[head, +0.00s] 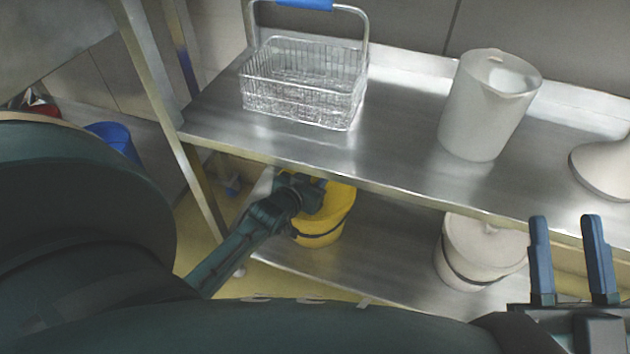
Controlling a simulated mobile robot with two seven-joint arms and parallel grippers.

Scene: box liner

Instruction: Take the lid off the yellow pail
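The yellow pail (322,232) stands on the lower metal shelf, left of the middle, under the upper shelf's front edge. Its top is yellow too, but I cannot tell the lid's edge from the pail's rim. My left gripper (314,190) is over the left part of the pail's top. Its fingertips are too small and dark to read, so I cannot tell whether it grips the lid. My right gripper (570,258) is at the right, fingers pointing up with a gap between them, open and empty.
A wire basket (303,85) with a blue-gripped handle and a white jug (488,105) stand on the upper shelf (400,150). A white lidded pail (480,255) is on the lower shelf (375,250) at the right. A shelf post (165,120) stands left of the yellow pail.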

